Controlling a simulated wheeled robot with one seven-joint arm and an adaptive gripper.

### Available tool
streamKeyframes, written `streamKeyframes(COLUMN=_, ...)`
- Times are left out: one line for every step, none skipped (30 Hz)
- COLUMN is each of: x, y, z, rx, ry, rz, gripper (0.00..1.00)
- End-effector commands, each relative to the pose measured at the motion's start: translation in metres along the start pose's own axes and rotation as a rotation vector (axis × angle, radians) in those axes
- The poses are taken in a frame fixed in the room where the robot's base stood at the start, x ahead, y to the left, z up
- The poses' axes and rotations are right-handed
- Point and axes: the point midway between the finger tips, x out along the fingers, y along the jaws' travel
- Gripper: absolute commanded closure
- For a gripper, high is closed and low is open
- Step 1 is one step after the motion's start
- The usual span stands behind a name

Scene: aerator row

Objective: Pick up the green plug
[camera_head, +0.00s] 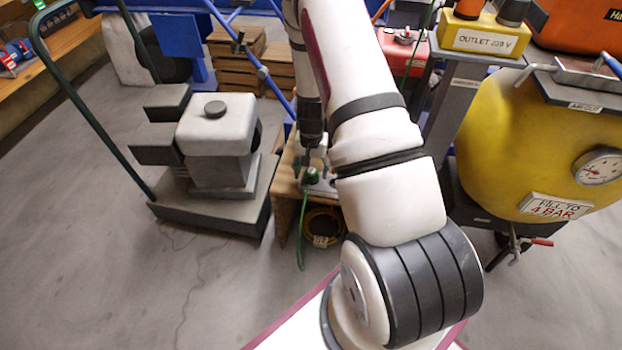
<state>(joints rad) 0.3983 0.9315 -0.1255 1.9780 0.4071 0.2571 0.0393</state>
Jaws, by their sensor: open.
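The green plug (311,175) is small in the view and sits at the front of a low wooden stand, left of my arm. A green cable (302,230) hangs from it over the stand's front edge toward the floor. My gripper (314,158) points down just above the plug, with its jaws open. The fingers look very close to the plug; I cannot tell whether they touch it or stand around it. My arm hides the right side of the stand.
A grey machine (217,130) on a trolley stands left of the stand. A yellow tank (520,130) with a gauge stands at the right. A coiled yellow cable (322,228) lies inside the stand. Open floor (110,270) lies at the front left.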

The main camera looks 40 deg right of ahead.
Motion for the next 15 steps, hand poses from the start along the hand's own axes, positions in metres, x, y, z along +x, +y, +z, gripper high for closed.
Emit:
streamKeyframes(x=0.0066, y=0.0003, z=-0.0002, rx=0.001, ry=0.000, rz=0.000, gripper=0.42)
streamKeyframes(x=0.0081, y=0.0004, z=-0.0003, rx=0.001, ry=0.000, rz=0.000, gripper=0.42)
streamKeyframes(x=0.0090, y=0.0004, z=-0.0004, rx=0.001, ry=0.001, rz=0.000, gripper=0.42)
streamKeyframes(x=0.0089, y=0.0004, z=-0.0005, rx=0.001, ry=0.001, rz=0.000, gripper=0.42)
streamKeyframes(x=0.0086, y=0.0003, z=-0.0005, rx=0.001, ry=0.002, rz=0.000, gripper=0.42)
streamKeyframes(x=0.0081, y=0.0003, z=-0.0006, rx=0.001, ry=0.002, rz=0.000, gripper=0.42)
streamKeyframes(x=0.0080, y=0.0003, z=-0.0006, rx=0.001, ry=0.002, rz=0.000, gripper=0.42)
streamKeyframes(x=0.0079, y=0.0003, z=-0.0005, rx=0.001, ry=0.002, rz=0.000, gripper=0.42)
streamKeyframes(x=0.0079, y=0.0003, z=-0.0005, rx=0.001, ry=0.001, rz=0.000, gripper=0.46)
streamKeyframes(x=0.0078, y=0.0003, z=-0.0005, rx=0.001, ry=0.001, rz=0.000, gripper=0.53)
streamKeyframes(x=0.0078, y=0.0003, z=-0.0005, rx=0.001, ry=0.001, rz=0.000, gripper=0.60)
streamKeyframes(x=0.0078, y=0.0003, z=-0.0004, rx=0.001, ry=0.001, rz=0.000, gripper=0.69)
streamKeyframes(x=0.0077, y=0.0003, z=-0.0004, rx=0.000, ry=0.001, rz=0.000, gripper=0.76)
streamKeyframes(x=0.0077, y=0.0003, z=-0.0004, rx=0.000, ry=0.001, rz=0.000, gripper=0.82)
streamKeyframes(x=0.0078, y=0.0003, z=-0.0004, rx=0.001, ry=0.001, rz=0.000, gripper=0.92)
